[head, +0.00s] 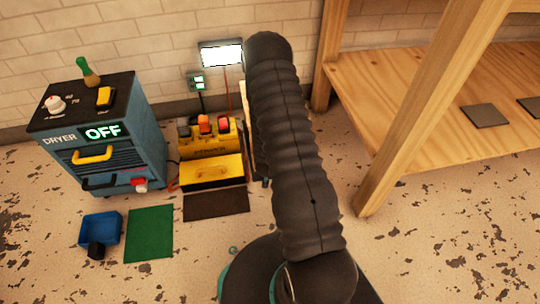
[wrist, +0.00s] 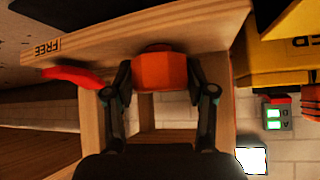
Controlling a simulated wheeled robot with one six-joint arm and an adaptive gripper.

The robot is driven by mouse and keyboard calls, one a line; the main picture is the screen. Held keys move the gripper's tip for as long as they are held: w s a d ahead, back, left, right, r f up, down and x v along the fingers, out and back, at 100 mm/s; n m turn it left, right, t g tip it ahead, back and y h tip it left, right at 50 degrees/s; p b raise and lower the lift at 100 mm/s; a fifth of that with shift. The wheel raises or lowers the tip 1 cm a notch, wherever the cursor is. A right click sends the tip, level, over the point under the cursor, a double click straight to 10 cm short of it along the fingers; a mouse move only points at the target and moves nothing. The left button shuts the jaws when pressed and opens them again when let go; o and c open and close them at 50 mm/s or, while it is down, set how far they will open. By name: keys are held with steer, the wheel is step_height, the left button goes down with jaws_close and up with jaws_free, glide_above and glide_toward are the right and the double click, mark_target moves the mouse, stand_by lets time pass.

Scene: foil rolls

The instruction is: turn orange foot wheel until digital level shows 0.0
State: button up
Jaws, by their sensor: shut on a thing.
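An orange foot wheel (wrist: 162,84) sits at the middle of the wrist view, at the edge of a wooden board. My gripper (wrist: 164,90) is shut on it, with one dark finger on each side. In the head view my arm hides the gripper and the wheel. A bright white screen (head: 222,55) stands by the wall, and a lit white panel also shows in the wrist view (wrist: 252,160). A small box with green displays (head: 198,81) is below the screen; it shows in the wrist view too (wrist: 278,118). I cannot tell which is the digital level, and no reading is legible.
A yellow machine (head: 211,168) stands left of my arm. A blue dryer (head: 118,160) marked OFF is farther left, with a blue bin (head: 100,229) and green mat (head: 149,232) before it. A wooden shelf (head: 430,90) is at right. A red piece (wrist: 75,78) lies beside the wheel.

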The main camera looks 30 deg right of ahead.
steer(key=shift+s+a+f, duration=0.1)
steer(key=shift+s+f, duration=0.15)
steer(key=o, duration=1.2)
steer(key=shift+c, duration=0.2)
steer(key=shift+w, duration=0.1)
steer(key=shift+r, duration=0.1)
steer(key=v, duration=1.2)
